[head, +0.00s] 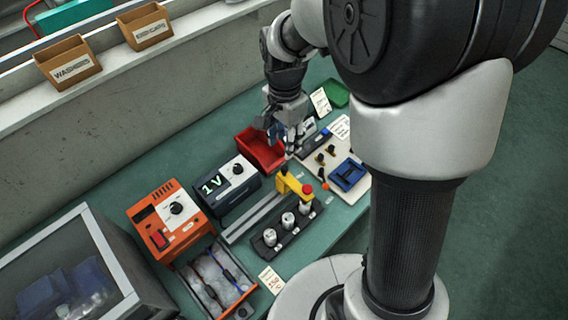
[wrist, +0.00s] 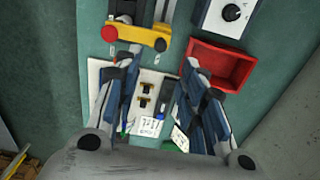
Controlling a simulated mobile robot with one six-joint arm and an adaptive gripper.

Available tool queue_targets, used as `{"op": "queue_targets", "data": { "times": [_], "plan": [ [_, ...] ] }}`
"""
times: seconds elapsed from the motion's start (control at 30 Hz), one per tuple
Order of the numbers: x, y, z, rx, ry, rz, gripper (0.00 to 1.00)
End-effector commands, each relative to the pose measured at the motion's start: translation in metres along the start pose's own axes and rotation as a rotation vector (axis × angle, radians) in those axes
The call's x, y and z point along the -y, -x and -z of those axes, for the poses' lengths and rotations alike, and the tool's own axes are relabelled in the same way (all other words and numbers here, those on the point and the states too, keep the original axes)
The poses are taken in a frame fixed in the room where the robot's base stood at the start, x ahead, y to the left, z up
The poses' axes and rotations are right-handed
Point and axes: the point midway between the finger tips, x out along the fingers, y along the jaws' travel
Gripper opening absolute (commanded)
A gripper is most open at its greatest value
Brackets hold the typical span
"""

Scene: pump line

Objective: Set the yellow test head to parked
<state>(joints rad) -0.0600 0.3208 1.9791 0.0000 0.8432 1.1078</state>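The yellow test head (head: 293,184) sits at the right end of a grey rail (head: 252,217), with a red knob on it. It also shows at the top of the wrist view (wrist: 134,36), with the red knob at its left end. My gripper (head: 284,146) is above the bench, just behind and above the test head in the head view. In the wrist view, its two fingers (wrist: 160,68) are spread apart with nothing between them. The test head lies beyond the fingertips, apart from them as far as I can tell.
A red bin (head: 261,150) is beside my gripper. A black block (head: 284,238) with several metal cylinders stands in front of the rail. A 1V meter (head: 228,185) and an orange unit (head: 168,219) stand to the left. A pale board (head: 342,160) with small parts lies right.

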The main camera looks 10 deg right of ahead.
Motion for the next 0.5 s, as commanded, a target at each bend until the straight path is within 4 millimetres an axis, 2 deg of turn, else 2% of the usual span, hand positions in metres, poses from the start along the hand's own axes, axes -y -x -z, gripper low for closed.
{"op": "queue_targets", "data": {
  "times": [0.03,0.2,0.4,0.5],
  "plan": [
    [-0.001,-0.015,0.000,0.001,0.000,-0.003,0.38],
    [-0.001,-0.052,0.000,0.001,0.000,-0.003,0.38],
    [0.000,-0.088,0.000,0.000,0.001,-0.001,0.38],
    [0.000,-0.099,0.000,0.000,0.001,-0.001,0.38]
  ]
}}
